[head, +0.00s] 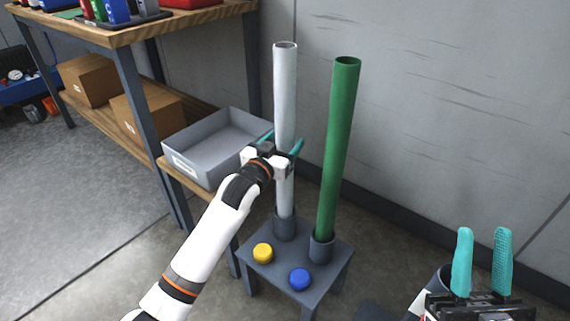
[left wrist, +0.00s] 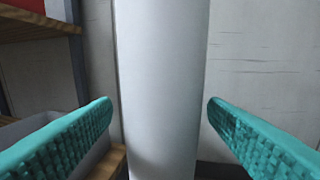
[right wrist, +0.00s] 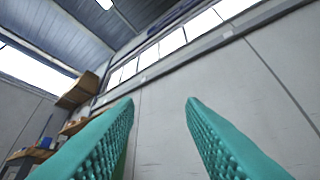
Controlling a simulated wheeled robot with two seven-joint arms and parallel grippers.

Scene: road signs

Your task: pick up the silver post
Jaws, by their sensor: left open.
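The silver post (head: 285,95) stands upright in a dark socket (head: 285,228) on a small grey stand (head: 268,272). My left gripper (head: 282,143) is open at about mid-height of the post, with one finger on either side of it in the head view. In the left wrist view the post (left wrist: 161,85) fills the middle, between the teal fingers (left wrist: 160,125), with a visible gap to each. My right gripper (head: 482,262) is open and empty at the lower right. Its fingers (right wrist: 160,110) point up toward the wall and ceiling in the right wrist view.
A green post (head: 338,150) stands in another socket, close right of the silver one. A yellow knob (head: 263,253) and a blue knob (head: 300,279) sit on the stand's front. A grey bin (head: 205,175) and a workbench (head: 140,30) are at left. The wall is behind.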

